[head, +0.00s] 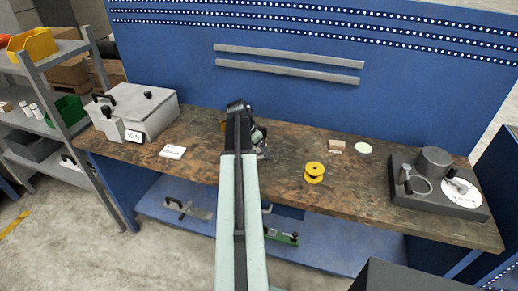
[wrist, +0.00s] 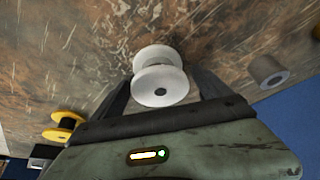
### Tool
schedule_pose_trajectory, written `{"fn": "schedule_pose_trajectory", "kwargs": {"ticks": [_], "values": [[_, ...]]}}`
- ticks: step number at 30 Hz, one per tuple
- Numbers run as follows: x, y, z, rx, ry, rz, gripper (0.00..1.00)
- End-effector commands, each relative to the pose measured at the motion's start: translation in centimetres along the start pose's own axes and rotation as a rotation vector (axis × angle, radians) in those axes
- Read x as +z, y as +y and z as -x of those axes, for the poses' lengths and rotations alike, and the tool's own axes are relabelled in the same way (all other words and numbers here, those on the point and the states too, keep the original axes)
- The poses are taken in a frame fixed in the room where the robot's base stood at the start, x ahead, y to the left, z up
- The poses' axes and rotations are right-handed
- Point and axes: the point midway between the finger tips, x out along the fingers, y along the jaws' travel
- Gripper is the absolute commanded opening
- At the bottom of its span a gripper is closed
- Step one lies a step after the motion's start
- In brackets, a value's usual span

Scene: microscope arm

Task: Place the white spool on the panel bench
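The white spool (wrist: 159,76) shows in the wrist view, seen flange-on above the scratched brown bench top. In the head view I cannot make it out; my arm covers that spot. My gripper (wrist: 160,78) is open, with one dark finger on either side of the spool. I see no clear contact between the fingers and the spool. My gripper also shows in the head view (head: 261,146), low over the middle of the panel bench (head: 285,165), which has a worn wooden top and a blue perforated panel behind it.
A yellow spool (head: 314,172) stands right of my arm and also shows in the wrist view (wrist: 63,127). A grey hollow cylinder (wrist: 268,71) is at right there. A grey box (head: 135,110) stands at the bench's left end, and a dark fixture block (head: 440,202) at its right end.

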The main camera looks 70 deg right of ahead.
Motion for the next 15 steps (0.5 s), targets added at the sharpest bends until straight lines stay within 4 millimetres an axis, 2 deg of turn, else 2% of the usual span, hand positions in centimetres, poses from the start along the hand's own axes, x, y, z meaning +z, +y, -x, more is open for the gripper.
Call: {"fn": "schedule_pose_trajectory", "kwargs": {"ticks": [5,8,15], "values": [[-0.2,0.0,0.5,0.000,0.000,-0.001,0.88],[-0.3,0.1,1.6,0.000,0.000,0.000,0.88],[-0.6,0.1,6.6,0.000,0.000,0.000,0.88]]}}
